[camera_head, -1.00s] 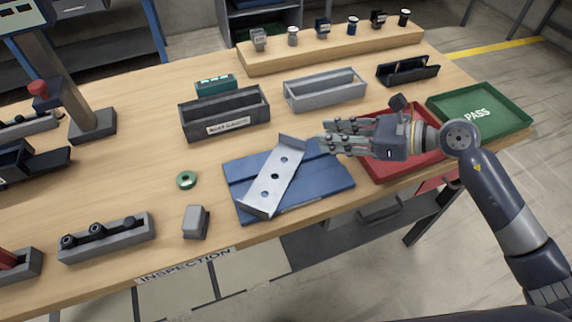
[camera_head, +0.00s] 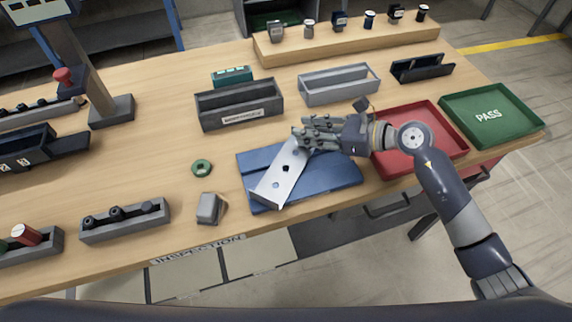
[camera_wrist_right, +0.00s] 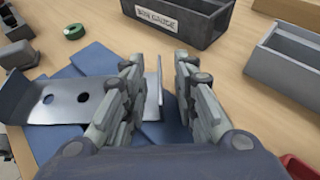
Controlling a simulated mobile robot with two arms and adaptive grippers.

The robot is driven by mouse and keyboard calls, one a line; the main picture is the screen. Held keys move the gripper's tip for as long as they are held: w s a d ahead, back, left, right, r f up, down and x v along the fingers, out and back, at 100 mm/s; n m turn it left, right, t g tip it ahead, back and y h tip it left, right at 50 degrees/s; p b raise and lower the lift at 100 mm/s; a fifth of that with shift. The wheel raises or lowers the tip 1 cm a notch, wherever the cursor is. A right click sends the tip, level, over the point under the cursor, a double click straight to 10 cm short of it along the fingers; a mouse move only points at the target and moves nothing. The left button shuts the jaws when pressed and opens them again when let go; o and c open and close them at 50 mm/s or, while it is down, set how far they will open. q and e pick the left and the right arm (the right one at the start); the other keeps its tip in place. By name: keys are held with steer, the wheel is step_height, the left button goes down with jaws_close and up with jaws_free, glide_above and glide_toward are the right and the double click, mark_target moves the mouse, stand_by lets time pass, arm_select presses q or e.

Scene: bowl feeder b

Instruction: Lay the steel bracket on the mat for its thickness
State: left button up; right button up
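The steel bracket (camera_head: 281,178) lies on the blue mat (camera_head: 330,177), slanting across its left part. It is a flat plate with holes and a bent-up flange at its far end. In the right wrist view the bracket (camera_wrist_right: 75,100) has its thin upright flange (camera_wrist_right: 159,88) between my two fingers, with gaps visible at the sides. My right gripper (camera_head: 300,138) is open at that far end; in the wrist view its fingers (camera_wrist_right: 157,63) stand apart. The fingers hide part of the flange in the head view. My left gripper is not in view.
A red tray (camera_head: 432,118) and a green PASS tray (camera_head: 491,113) are at the right. A dark labelled bin (camera_head: 239,107) and a grey bin (camera_head: 340,85) stand behind the mat. A green ring (camera_head: 202,167) and a grey block (camera_head: 209,208) lie left of it.

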jaws_close()
steer(key=shift+r, duration=0.25)
